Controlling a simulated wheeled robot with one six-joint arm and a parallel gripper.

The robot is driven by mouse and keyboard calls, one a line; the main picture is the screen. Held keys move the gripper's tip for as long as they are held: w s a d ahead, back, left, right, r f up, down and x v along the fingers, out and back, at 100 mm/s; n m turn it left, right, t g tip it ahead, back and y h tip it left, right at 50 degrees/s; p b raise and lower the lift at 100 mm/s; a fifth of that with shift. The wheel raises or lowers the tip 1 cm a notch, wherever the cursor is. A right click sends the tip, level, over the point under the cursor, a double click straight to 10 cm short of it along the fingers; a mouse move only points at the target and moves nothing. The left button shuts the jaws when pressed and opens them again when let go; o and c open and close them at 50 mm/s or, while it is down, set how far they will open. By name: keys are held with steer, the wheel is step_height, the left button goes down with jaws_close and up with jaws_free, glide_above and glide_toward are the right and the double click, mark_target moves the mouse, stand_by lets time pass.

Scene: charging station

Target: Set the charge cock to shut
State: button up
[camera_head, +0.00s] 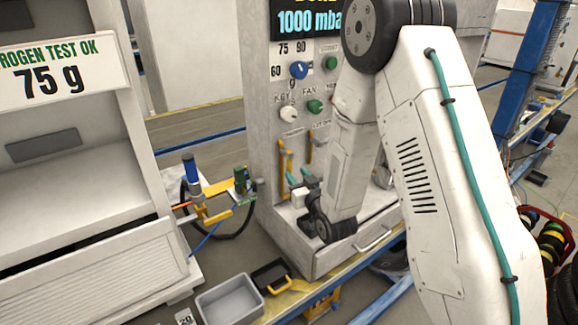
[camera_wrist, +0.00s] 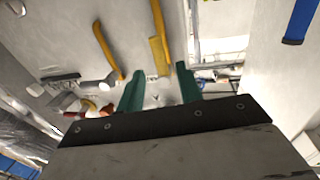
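Two yellow levers stand on the grey front panel of the charging machine in the head view, a left one (camera_head: 289,162) and a right one (camera_head: 309,150). Their labels are too small to read, so I cannot tell which is the charge cock. In the wrist view both the left lever (camera_wrist: 108,50) and the right lever (camera_wrist: 158,50) show beyond the fingers. My gripper (camera_head: 299,178) is low in front of the panel, near the levers. Its green fingers (camera_wrist: 160,84) are apart, with nothing visible between them. The right lever lies ahead of the gap; contact is not visible.
Above the levers are a blue knob (camera_head: 299,70), a white knob (camera_head: 289,114) and a green knob (camera_head: 315,106). A drawer unit (camera_head: 330,262) juts out below. A hose fitting (camera_head: 240,181) stands left; a grey bin (camera_head: 229,301) sits below.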

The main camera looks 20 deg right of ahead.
mark_target(290, 167)
steer(key=w, duration=0.6)
steer(key=shift+w+a, duration=0.35)
steer(key=shift+a, duration=0.05)
jaws_close()
